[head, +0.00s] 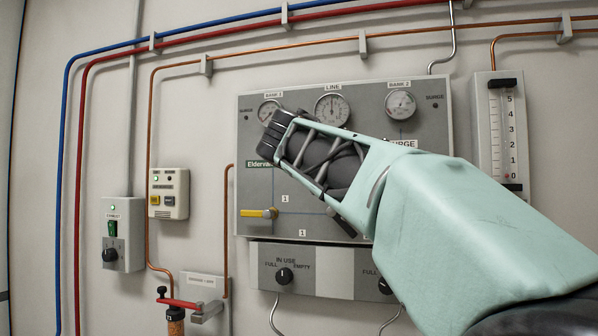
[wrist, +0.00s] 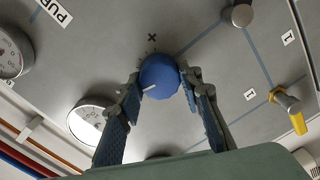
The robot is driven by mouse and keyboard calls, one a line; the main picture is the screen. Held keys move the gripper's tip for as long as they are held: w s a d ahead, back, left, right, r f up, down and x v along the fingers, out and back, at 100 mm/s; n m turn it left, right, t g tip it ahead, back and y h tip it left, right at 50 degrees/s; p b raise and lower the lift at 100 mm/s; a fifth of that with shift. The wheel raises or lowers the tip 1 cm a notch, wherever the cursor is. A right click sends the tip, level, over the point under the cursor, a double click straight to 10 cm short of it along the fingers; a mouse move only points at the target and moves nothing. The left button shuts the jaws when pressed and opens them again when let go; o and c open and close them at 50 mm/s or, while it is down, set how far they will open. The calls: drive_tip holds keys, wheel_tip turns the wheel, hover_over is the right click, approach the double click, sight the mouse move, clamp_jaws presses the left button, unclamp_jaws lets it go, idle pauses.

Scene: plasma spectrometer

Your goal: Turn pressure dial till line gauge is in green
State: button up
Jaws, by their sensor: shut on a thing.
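The blue pressure dial (wrist: 160,75) with a white pointer mark sits on the grey panel in the wrist view. My gripper (wrist: 164,82) has one finger on each side of it and is shut on it. In the head view my arm hides the dial and the fingertips. The line gauge (head: 332,110) is a round white dial under the LINE label, at the panel's upper middle; its needle points roughly upward. A green band on it is too small to tell. It appears partly hidden behind a finger in the wrist view (wrist: 90,118).
The bank 1 gauge (head: 269,111) and bank 2 gauge (head: 400,104) flank the line gauge. A yellow valve handle (head: 258,213) sticks out at the panel's left. A lower box (head: 328,279) carries black knobs. A tube flow meter (head: 503,135) hangs at the right.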

drive_tip(key=shift+m, duration=0.3)
drive_tip(key=o, duration=1.2)
drive_tip(key=shift+d, duration=0.1)
drive_tip(key=shift+c, duration=0.2)
